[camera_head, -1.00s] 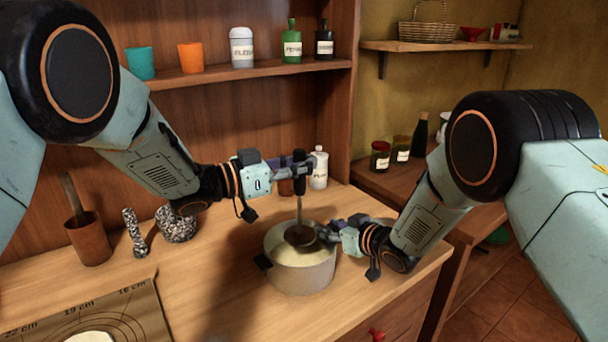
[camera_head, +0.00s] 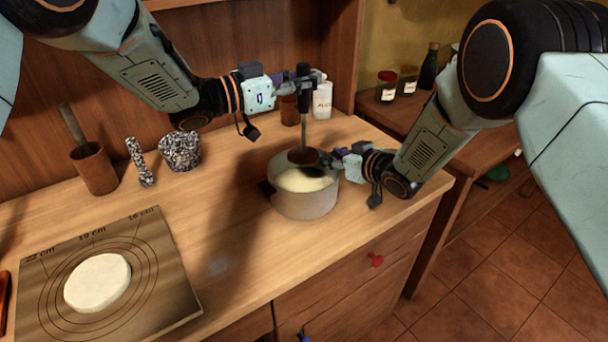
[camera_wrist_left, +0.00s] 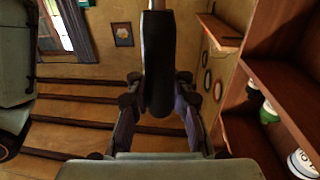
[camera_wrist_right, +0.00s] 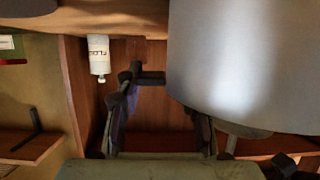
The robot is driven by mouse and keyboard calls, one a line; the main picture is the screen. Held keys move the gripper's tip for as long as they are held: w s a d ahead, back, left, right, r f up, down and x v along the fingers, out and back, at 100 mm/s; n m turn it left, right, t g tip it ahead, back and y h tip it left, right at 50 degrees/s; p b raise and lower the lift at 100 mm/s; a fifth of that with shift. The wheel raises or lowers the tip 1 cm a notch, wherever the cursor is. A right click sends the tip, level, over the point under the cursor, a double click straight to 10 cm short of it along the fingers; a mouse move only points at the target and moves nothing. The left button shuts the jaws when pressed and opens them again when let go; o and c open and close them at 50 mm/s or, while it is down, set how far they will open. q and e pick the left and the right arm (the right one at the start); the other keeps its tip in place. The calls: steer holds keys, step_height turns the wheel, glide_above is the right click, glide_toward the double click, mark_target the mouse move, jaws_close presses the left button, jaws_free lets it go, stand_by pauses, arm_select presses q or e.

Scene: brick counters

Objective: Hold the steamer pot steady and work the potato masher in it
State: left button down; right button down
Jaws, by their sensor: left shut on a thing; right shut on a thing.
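The grey steamer pot (camera_head: 306,204) stands on the wooden counter with pale contents (camera_head: 305,182) inside. My right gripper (camera_head: 335,162) is shut at the pot's right side, near the rim; its grip point is small and dark here. In the right wrist view the pot wall (camera_wrist_right: 245,60) fills the upper right, beside the fingers. My left gripper (camera_head: 302,84) is shut on the potato masher's black handle (camera_head: 303,72), above the pot. The handle (camera_wrist_left: 158,65) also shows between the fingers in the left wrist view. The masher is roughly upright, its dark round head (camera_head: 303,157) at the pot's mouth.
A pastry board (camera_head: 170,285) with a pale dough disc (camera_head: 97,283) lies at the front left. A brown cup (camera_head: 95,168), a speckled pestle (camera_head: 140,163) and mortar (camera_head: 180,152) stand behind it. A white bottle (camera_head: 322,98) stands behind the pot. The counter's front edge is close.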

steer(key=shift+r, duration=0.1)
steer(key=c, duration=0.8)
jaws_free()
steer(key=shift+o, duration=0.2)
steer(key=v, duration=1.2)
steer(key=shift+d, duration=0.15)
